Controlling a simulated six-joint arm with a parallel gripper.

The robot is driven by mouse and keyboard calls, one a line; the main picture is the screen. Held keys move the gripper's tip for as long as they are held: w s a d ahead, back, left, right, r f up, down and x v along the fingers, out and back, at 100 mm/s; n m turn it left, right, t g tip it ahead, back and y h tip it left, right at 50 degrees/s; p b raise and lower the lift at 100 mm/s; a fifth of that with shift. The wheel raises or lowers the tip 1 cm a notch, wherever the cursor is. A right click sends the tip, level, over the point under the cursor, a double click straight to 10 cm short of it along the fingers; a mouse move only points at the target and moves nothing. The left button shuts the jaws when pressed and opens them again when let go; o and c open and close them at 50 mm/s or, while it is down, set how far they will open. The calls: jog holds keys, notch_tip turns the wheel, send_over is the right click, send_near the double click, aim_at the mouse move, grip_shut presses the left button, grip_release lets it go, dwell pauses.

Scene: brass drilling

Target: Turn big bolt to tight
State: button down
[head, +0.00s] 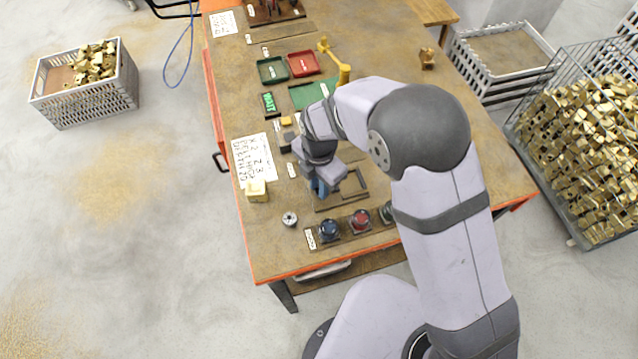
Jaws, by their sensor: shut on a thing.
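My gripper (320,188) points down over the front part of the workbench, at the left side of a dark rectangular frame (352,201). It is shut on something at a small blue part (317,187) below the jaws. The arm and jaws hide most of that spot, so I cannot make out the big bolt for certain or tell how tight it is.
A round metal piece (289,218), a brass block (256,191) and a written sheet (253,160) lie left. Trays (272,70) and a yellow lever (335,60) stand farther back.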

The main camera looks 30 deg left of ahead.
jog(key=m+b, duration=0.1)
jog(key=m, duration=0.4)
jog(key=shift+m, duration=0.3)
jog(key=m, duration=0.5)
jog(key=shift+m, duration=0.3)
dwell(0.3)
jog(key=c, duration=1.6)
grip_release()
jog(key=shift+r+b, duration=1.35)
jog(key=shift+r, duration=2.35)
